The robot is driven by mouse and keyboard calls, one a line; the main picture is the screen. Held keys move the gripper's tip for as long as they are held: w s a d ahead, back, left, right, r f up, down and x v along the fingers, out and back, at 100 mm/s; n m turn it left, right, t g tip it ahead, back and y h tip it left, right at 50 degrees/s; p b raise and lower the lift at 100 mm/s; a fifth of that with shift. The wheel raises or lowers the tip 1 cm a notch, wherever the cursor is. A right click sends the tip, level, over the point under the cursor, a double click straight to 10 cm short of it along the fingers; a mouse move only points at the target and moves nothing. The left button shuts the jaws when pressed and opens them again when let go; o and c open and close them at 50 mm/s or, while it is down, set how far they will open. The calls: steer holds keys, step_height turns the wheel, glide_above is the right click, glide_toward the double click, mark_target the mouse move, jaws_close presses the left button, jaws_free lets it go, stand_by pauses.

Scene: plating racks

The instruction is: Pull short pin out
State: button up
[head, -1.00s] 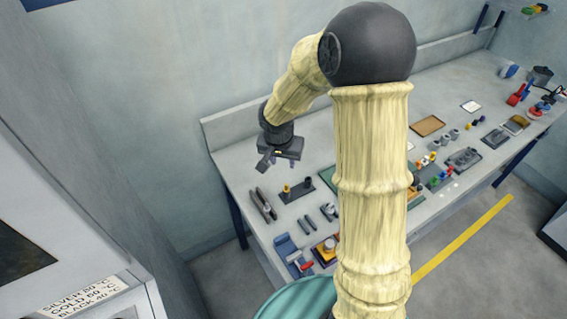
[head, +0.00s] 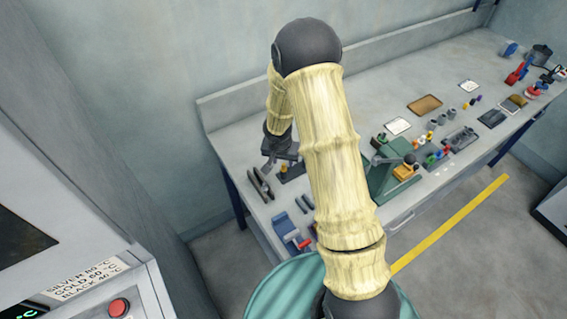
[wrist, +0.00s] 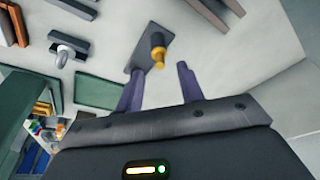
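A dark block (wrist: 143,60) lies on the bench in the wrist view. A gold-yellow pin (wrist: 158,48) stands on it. In the head view the block (head: 292,173) is partly hidden by my gripper (head: 280,156). The wrist view shows my gripper (wrist: 161,72) open and empty, its two dark purple fingers spread. The fingertips are at the near side of the block, with the yellow pin between and beyond them in the picture. I cannot tell their height over it. The left fingertip overlaps the block's lower end; a second pin is not clear there.
A blue holder with a red-handled tool (head: 290,232) is at the front. A green press-like stand (head: 388,170) stands to the right.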

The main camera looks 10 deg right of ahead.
mark_target(284, 165)
steer(key=shift+x, duration=1.65)
steer(key=shift+c, duration=0.2)
jaws_close()
steer(key=shift+r+n+t+y, duration=0.15)
steer(key=shift+n+y, duration=0.05)
steer(key=shift+n, duration=0.65)
steer(key=shift+r+n+t+y, duration=0.15)
steer(key=shift+r+n+y, duration=0.05)
steer(key=shift+n, duration=0.65)
steer(key=shift+r, duration=0.1)
steer(key=shift+r+p, duration=0.95)
